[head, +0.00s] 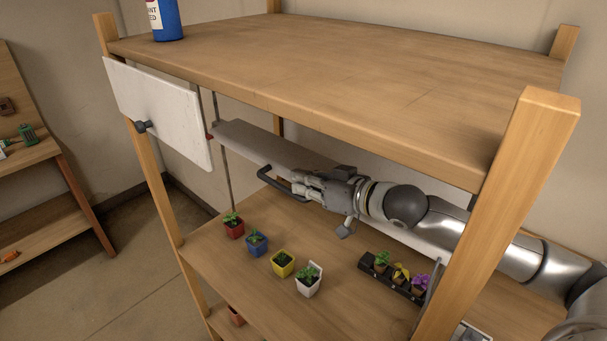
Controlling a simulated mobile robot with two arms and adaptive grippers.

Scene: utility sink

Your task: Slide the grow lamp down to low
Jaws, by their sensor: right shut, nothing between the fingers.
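The grow lamp (255,143) is a long pale bar under the top shelf, above the potted plants. A dark curved handle (272,182) hangs at its front side. Thin vertical rods (226,172) stand at the lamp's left end, with a small red mark near them. My right gripper (300,184) reaches in from the right under the top shelf. It is shut and empty, with its fingertips right by the handle; I cannot tell whether they touch it. The gripper and arm hide part of the lamp's right side. My left gripper is not in view.
On the shelf below stand red (234,228), blue (256,244), yellow (283,265) and white (308,283) plant pots, and a black tray (369,268) with plants. A white panel (165,115) with a dark knob hangs left. A wooden post (520,165) stands near my right arm.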

